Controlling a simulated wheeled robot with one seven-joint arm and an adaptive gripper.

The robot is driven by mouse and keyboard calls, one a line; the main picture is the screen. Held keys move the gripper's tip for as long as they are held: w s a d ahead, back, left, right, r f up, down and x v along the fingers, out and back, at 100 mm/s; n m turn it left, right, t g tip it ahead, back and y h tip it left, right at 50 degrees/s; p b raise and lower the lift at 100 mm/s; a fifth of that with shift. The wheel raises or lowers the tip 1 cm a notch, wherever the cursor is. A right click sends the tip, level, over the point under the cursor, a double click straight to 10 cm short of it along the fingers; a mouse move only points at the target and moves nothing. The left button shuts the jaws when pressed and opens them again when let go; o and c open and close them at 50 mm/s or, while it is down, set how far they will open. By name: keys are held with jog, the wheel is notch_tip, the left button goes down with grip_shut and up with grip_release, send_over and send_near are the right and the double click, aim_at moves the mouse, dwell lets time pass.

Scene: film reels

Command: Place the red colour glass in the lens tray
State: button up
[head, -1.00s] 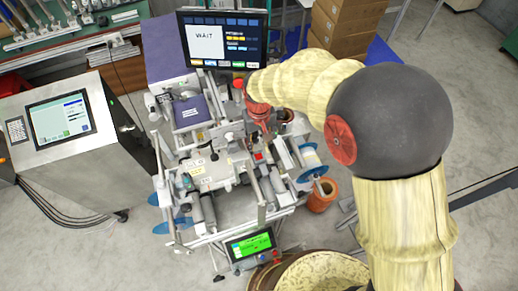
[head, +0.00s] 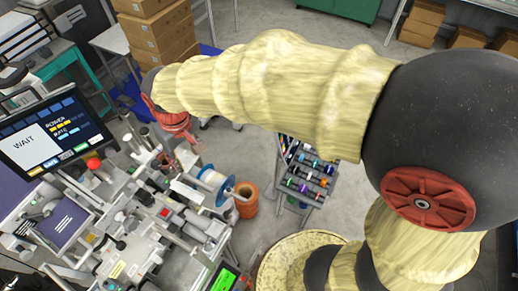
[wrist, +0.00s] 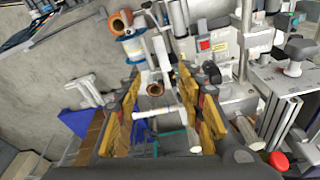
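I cannot pick out the red colour glass or the lens tray with certainty in either view. My gripper (wrist: 166,88) shows in the wrist view with its two yellow-and-dark fingers well apart and nothing clearly held between them. Parts of the machine show beyond the gap. In the head view my arm reaches left across the picture, and its reddish end is over the machine's far right side; the fingertips are not clear there.
The machine (head: 130,255) with a screen (head: 52,132) fills the left. A white-and-blue spool (head: 213,183) and an orange roll (head: 246,200) sit at its right. A dark rack (head: 312,172) holds several small coloured items. Cardboard boxes (head: 155,35) stand behind. Floor is open right of the rack.

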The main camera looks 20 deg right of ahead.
jog(key=s+d+r+m+t, duration=0.1)
jog(key=s+d+r, duration=0.2)
jog(key=s+d, duration=0.2)
jog(key=s+d+r+m+t, duration=0.1)
jog(key=s+d+r+m, duration=0.1)
jog(key=d, duration=0.7)
jog(key=s+d+r+m+t+h, duration=0.1)
jog(key=s+d+r+m, duration=0.1)
jog(key=s+d+r, duration=0.2)
jog(key=s+d, duration=0.3)
jog(key=shift+s+d+r+t, duration=0.25)
jog(key=shift+s+t, duration=0.1)
jog(key=shift+t, duration=0.05)
jog(key=shift+f, duration=0.1)
